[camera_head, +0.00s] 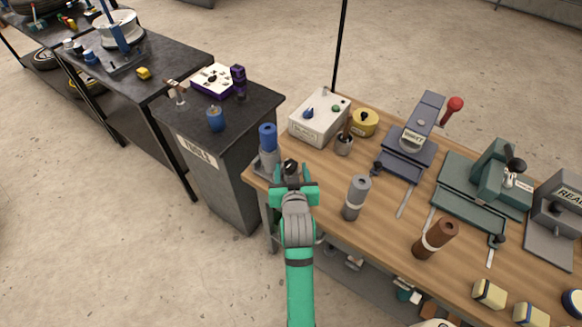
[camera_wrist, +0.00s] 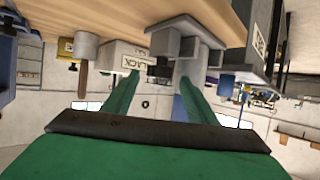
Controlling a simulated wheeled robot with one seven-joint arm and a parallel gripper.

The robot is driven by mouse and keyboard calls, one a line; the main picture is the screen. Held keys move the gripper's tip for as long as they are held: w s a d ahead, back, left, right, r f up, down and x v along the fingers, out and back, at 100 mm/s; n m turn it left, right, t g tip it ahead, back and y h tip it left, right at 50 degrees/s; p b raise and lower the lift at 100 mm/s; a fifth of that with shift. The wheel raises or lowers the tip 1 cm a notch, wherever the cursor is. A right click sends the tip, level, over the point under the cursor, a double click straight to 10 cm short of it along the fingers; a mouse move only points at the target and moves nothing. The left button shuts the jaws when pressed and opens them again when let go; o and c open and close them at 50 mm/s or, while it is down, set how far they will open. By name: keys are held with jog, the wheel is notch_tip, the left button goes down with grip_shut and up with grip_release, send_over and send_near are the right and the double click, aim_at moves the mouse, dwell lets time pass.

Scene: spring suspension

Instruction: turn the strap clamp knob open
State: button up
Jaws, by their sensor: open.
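A grey clamp stand (camera_head: 268,163) holding an upright blue cylinder (camera_head: 268,136) stands at the table's near left corner. A dark round knob (camera_head: 291,166) shows beside it, just beyond my gripper; I take it as the strap clamp knob. My green gripper (camera_head: 293,181) is open at the table edge, partly covering the knob area. In the wrist view, the fingers (camera_wrist: 158,92) are spread, with the grey clamp body (camera_wrist: 187,68) and a dark knob-like part (camera_wrist: 160,71) beyond and between them. I cannot tell whether either finger touches the knob.
A dark cabinet (camera_head: 215,150) stands close at left. Vises fill the table's right.

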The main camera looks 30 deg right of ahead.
jog(key=shift+x, duration=1)
jog(key=c, duration=1.1)
jog(key=shift+o, duration=0.2)
jog(key=shift+f+n+t+y, duration=0.1)
jog(key=shift+n+t+y, duration=0.2)
jog(key=shift+n+y, duration=0.35)
jog(key=shift+s, duration=0.1)
jog(key=shift+d, duration=0.1)
jog(key=o, duration=1.1)
jog(key=shift+c, duration=0.2)
